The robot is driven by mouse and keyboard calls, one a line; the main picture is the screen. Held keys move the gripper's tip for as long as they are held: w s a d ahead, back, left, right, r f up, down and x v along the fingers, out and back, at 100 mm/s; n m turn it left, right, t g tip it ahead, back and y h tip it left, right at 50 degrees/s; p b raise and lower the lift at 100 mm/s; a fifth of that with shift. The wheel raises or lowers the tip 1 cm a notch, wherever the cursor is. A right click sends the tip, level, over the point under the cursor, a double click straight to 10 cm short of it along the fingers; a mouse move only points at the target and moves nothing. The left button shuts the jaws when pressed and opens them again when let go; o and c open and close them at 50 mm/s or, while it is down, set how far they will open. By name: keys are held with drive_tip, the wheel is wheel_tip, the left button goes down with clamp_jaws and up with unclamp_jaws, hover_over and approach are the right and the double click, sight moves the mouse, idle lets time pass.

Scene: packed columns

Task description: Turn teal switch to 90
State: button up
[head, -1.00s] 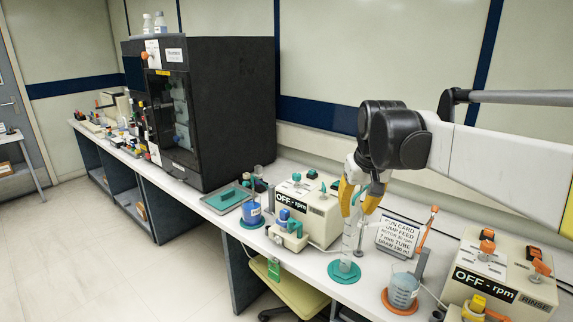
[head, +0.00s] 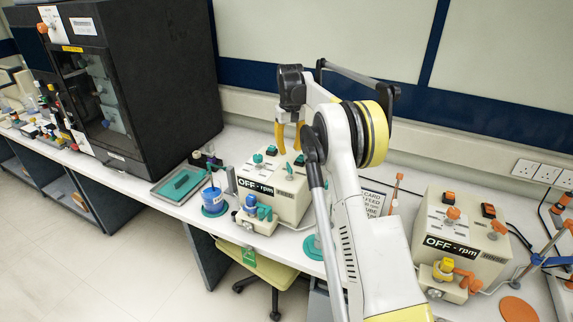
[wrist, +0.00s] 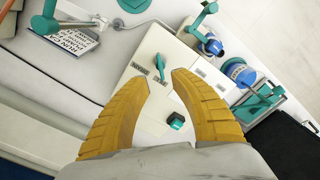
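The cream control box (head: 268,205) reads OFF - rpm and carries teal knobs and buttons on top. It stands mid-bench in the head view. In the wrist view, a teal lever switch (wrist: 160,63) lies on its pale top face (wrist: 155,45), beside small dark labels, with a teal button (wrist: 175,120) closer to me. My gripper (head: 289,147) points down over the back part of the box. In the wrist view its yellow fingers (wrist: 160,78) are apart and empty, with the lever just beyond their tips. Contact with the lever does not show.
A blue container (head: 212,196) and a teal tray (head: 183,183) sit left of the box, near a black cabinet (head: 160,85). A pump with blue and teal parts (head: 250,212) stands in front. A similar orange-knobbed box (head: 460,235) stands right. My arm hides some bench.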

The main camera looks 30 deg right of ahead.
sight(289, 165)
wheel_tip(289, 165, down, 8)
drive_tip(key=shift+w+r+b, duration=0.1)
drive_tip(key=shift+b, duration=0.5)
clamp_jaws()
